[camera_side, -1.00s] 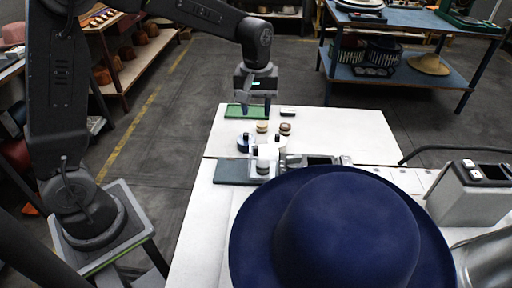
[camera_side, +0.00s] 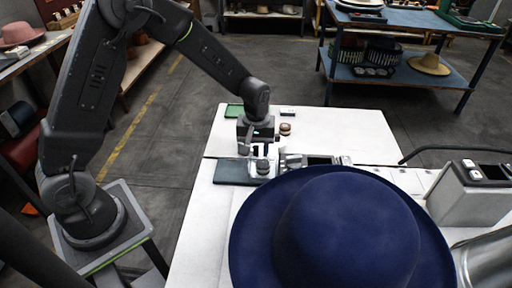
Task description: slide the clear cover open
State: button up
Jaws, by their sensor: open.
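My gripper (camera_side: 256,150) points down over the white table, just above the small group of parts beside the dark pad. It is open, with nothing seen between the fingers. The clear cover is hard to make out; a pale see-through piece (camera_side: 263,169) by the pad may be it. I cannot tell whether the fingers touch it. My gripper hides most of the small parts behind it.
A large blue hat (camera_side: 345,230) fills the front of the table. The dark pad (camera_side: 231,172) lies at left, and a green pad (camera_side: 234,111) at the back. A small brown-topped stack (camera_side: 285,129) stands right of my gripper. A grey box (camera_side: 475,190) is at right.

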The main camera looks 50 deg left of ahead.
grip_shut()
dwell(0.3)
jog(key=s+a, duration=0.6)
jog(key=shift+a, duration=0.1)
dwell(0.4)
grip_release()
notch_tip(320, 180, up, 14)
dwell(0.5)
